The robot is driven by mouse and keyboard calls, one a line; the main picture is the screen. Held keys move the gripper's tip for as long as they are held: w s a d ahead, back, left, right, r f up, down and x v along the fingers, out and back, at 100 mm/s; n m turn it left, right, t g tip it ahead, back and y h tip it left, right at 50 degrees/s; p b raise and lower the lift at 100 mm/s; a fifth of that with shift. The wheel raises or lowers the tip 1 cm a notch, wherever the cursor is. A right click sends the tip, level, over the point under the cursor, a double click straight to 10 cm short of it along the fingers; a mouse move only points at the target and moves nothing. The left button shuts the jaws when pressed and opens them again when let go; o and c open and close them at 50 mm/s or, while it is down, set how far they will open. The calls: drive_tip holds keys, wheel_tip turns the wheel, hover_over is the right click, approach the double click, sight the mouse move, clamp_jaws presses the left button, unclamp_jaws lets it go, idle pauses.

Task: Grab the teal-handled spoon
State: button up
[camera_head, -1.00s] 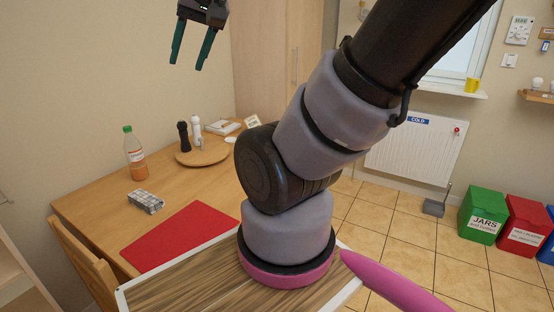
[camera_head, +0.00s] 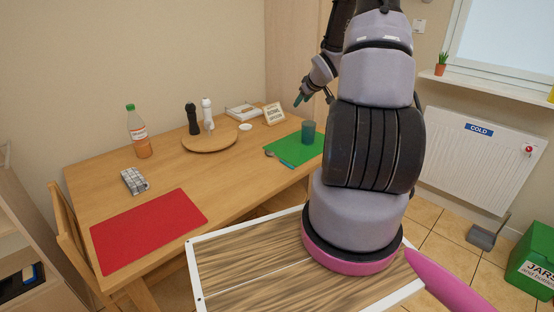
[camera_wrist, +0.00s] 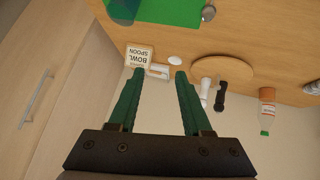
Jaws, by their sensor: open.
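The spoon (camera_head: 286,163) lies on the green mat (camera_head: 296,155) at the table's right end, its teal handle on the mat and its bowl toward the mat's left edge. In the wrist view only its grey bowl (camera_wrist: 208,13) shows clearly, at the top edge. My gripper (camera_wrist: 160,73) is open, with two teal fingers apart and nothing between them. In the head view it is partly hidden by my arm, above the table's back right, with a teal fingertip (camera_head: 299,100) showing. It is apart from the spoon.
A teal cup (camera_head: 308,132) stands on the green mat beside the spoon. A sign (camera_head: 273,114), a small white dish (camera_head: 245,127) and a round board (camera_head: 209,142) with two shakers are behind and left. A bottle (camera_head: 137,132) and a red mat (camera_head: 148,230) are farther left.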

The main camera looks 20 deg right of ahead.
wheel_tip(320, 180, down, 10)
drive_tip(key=d+r+t+y, duration=0.1)
drive_tip(key=d+y, duration=0.1)
drive_tip(key=n+t+y, duration=0.1)
drive_tip(key=t+y, duration=0.3)
drive_tip(key=t, duration=0.1)
approach(280, 159)
drive_tip(key=shift+v, duration=0.8)
drive_tip(key=shift+s+a+f, duration=0.1)
drive_tip(key=shift+w+a+f+t, duration=0.15)
drive_tip(key=shift+w+a+t, duration=0.15)
drive_tip(key=shift+w, duration=0.05)
drive_tip(key=x, duration=0.9)
drive_tip(key=shift+w+d+f, duration=0.1)
drive_tip(key=shift+w, duration=0.25)
drive_tip(key=shift+c, duration=0.3)
